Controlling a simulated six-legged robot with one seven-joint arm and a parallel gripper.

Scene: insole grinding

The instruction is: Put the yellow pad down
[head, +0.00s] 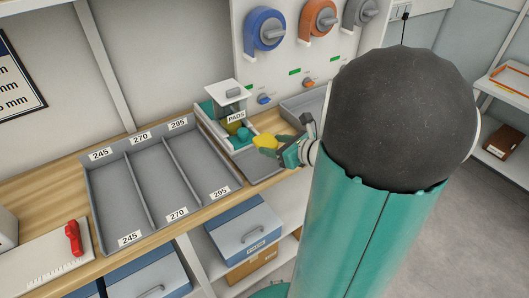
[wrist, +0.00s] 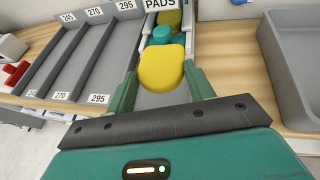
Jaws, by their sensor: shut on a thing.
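My gripper (wrist: 161,85) is shut on the yellow pad (wrist: 161,69), which sits between its two green fingers in the wrist view. In the head view the yellow pad (head: 265,141) shows at the tip of my gripper (head: 277,147), just right of the pad dispenser labelled PADS (head: 226,112). I cannot tell how high the held pad is above the surface.
A grey three-lane tray labelled 245, 270 and 295 (head: 133,205) lies left of the dispenser on the wooden bench (head: 60,178). Another grey tray (wrist: 300,62) is to the right.

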